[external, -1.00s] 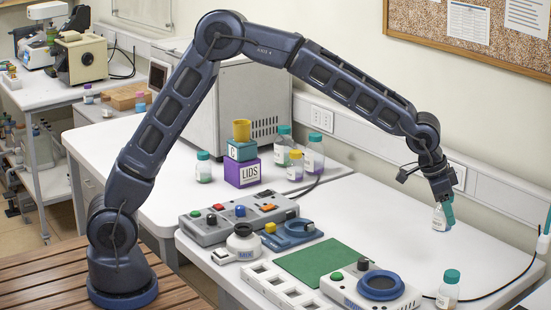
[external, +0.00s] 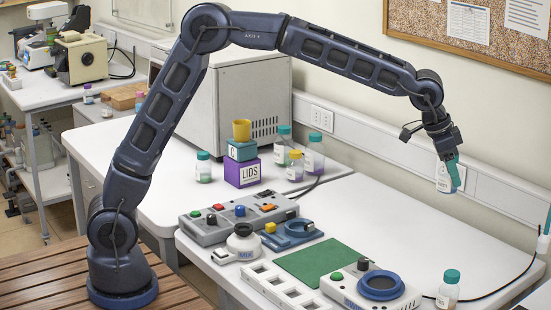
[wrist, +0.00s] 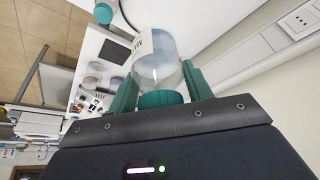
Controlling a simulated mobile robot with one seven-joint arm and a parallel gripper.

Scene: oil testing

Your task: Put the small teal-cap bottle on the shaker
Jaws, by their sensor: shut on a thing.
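My gripper (external: 449,160) is shut on a clear bottle (external: 444,181) with a white label, holding it in the air above the right part of the bench. In the wrist view the bottle (wrist: 157,62) sits between the green fingers (wrist: 158,88), its teal cap toward the gripper. Another teal-cap bottle (external: 449,289) stands on the bench at front right.
A green mat (external: 318,262), a white slotted rack (external: 282,286), a grey control box (external: 238,218) and a blue device (external: 289,235) crowd the bench's left part. Bench under the gripper is clear.

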